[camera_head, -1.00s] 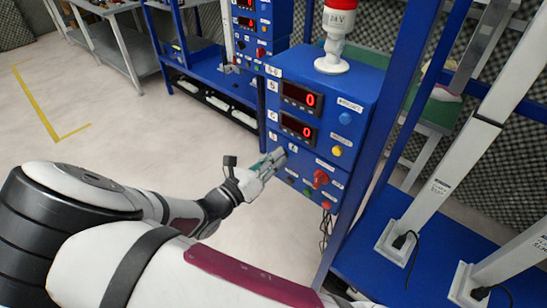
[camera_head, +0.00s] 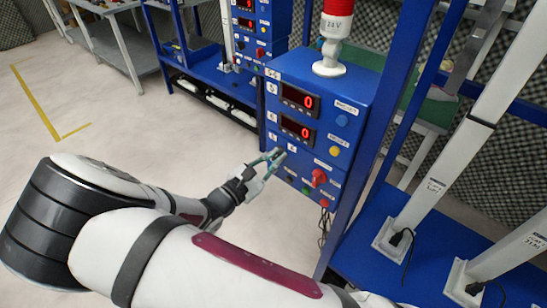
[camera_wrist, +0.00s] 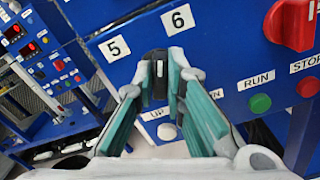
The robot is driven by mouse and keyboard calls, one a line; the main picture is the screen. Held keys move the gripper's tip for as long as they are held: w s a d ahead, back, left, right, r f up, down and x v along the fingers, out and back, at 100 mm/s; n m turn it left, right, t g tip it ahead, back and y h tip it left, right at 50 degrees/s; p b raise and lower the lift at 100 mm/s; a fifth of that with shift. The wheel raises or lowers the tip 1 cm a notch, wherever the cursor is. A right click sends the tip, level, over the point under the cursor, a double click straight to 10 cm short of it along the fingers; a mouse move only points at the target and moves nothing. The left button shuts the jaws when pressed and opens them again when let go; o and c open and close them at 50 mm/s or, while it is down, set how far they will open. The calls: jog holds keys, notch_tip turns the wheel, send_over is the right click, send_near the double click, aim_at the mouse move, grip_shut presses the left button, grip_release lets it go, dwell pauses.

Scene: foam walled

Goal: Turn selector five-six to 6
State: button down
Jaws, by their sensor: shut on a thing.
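The selector is a small black knob with a pale mark (camera_wrist: 159,70), on the blue panel (camera_head: 335,95) between and below the labels 5 (camera_wrist: 115,48) and 6 (camera_wrist: 178,18). In the wrist view its mark runs roughly upright in the picture; I cannot tell which label it points at. My gripper (camera_wrist: 162,75) has its two fingers on either side of the knob and is shut on it. In the head view my gripper (camera_head: 275,160) reaches the panel's lower left, and its fingers hide the knob.
Right of the selector are a red rotary knob (camera_head: 318,177), a green RUN button (camera_wrist: 260,103) and a red STOP button (camera_wrist: 308,87). A white UP button (camera_wrist: 167,131) sits just below my fingers. Two displays (camera_head: 300,98) above read 0. The floor to the left is clear.

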jog(key=shift+f+m, duration=0.1)
jog(key=shift+m, duration=0.5)
jog(key=c, duration=1.6)
grip_release()
jog(key=shift+c, duration=0.2)
jog(key=v, duration=1.2)
